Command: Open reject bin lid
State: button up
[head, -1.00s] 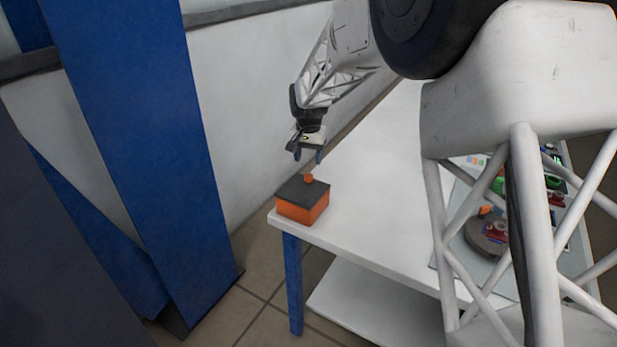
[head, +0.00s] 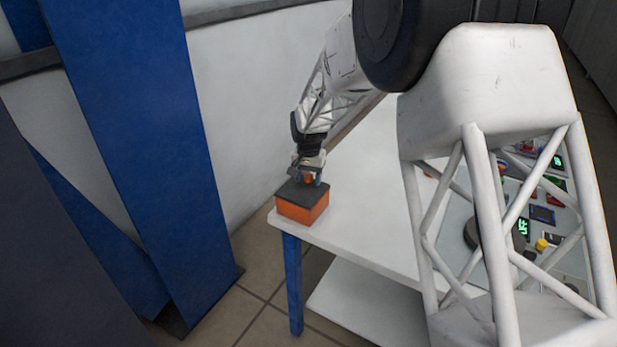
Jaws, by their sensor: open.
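The reject bin is an orange box (head: 301,211) with a dark grey lid (head: 297,194), near the left corner of the white table. The lid lies flat on the box, closed. A small orange knob (head: 309,178) stands on top of the lid. My gripper (head: 308,180) points down right over the lid, with its open fingers to the left and right of the knob. Whether the fingers touch the knob or the lid cannot be told at this size.
The white table (head: 365,217) is bare to the right of the bin. A panel with displays and coloured parts (head: 545,205) is partly hidden behind my arm. A blue post (head: 150,130) and a white wall (head: 250,100) stand at left and behind.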

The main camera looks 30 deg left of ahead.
jog(key=shift+c, duration=0.4)
grip_shut()
jog(key=shift+d, duration=0.1)
